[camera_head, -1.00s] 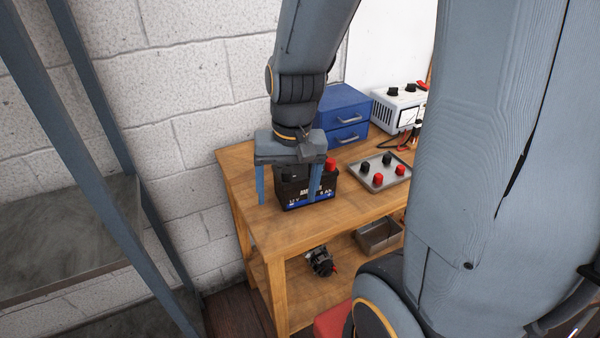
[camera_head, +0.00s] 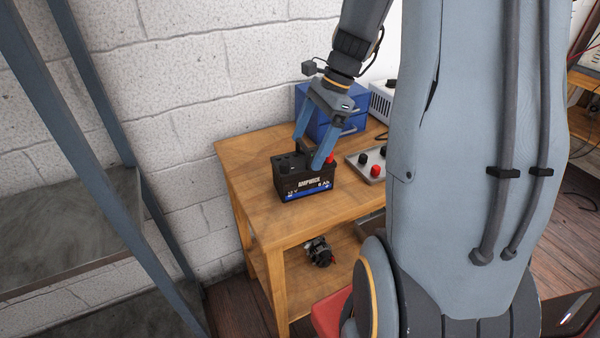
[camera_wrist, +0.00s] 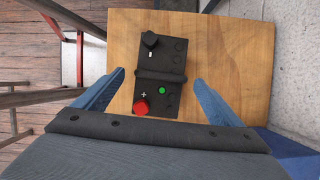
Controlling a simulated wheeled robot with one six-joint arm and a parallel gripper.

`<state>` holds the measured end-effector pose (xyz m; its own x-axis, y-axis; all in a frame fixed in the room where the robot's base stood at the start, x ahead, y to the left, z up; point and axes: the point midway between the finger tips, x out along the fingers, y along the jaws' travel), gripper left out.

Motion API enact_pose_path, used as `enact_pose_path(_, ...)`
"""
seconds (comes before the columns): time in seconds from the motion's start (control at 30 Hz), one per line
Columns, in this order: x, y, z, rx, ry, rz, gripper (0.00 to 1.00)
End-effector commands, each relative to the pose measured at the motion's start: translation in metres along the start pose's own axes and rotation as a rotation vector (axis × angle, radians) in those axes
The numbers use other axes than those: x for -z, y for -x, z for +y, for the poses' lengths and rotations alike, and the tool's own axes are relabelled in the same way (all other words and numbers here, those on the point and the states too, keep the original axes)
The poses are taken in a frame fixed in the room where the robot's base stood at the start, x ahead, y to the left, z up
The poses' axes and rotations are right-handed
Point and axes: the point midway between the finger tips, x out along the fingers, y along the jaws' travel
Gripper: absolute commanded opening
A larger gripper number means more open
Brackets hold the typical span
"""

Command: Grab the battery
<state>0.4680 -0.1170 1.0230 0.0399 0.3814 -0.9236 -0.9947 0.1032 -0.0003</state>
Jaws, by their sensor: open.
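The black battery (camera_head: 306,184) stands upright on the wooden bench, with a blue-and-white label on its front and a red terminal cap at its right end. My gripper (camera_head: 311,152) is open, tilted, at the back right of the battery; one blue finger overlaps the battery's right end in the head view. In the wrist view the battery (camera_wrist: 161,68) shows from above with its handle, a black cap and a red cap. The open gripper (camera_wrist: 158,82) has one finger on each side of it there, with gaps. No contact is clear.
The wooden bench (camera_head: 245,160) has free room at its front and left. Behind are a blue drawer box (camera_head: 312,104) and a white instrument (camera_head: 381,103). A tray (camera_head: 361,169) with red and black caps lies to the right. A dark part (camera_head: 319,252) sits on the lower shelf.

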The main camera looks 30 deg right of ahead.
Motion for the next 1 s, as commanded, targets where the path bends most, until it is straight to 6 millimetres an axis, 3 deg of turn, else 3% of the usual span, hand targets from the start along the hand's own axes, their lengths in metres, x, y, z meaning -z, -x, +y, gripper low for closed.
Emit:
enact_pose_path(0.63, -0.002, -0.069, 0.000, -0.004, 0.001, 0.000, 0.90)
enact_pose_path(0.97, -0.001, -0.076, 0.000, -0.001, 0.002, 0.001, 0.90)
enact_pose_path(1.0, -0.001, -0.076, 0.000, -0.001, 0.002, 0.001, 0.86)
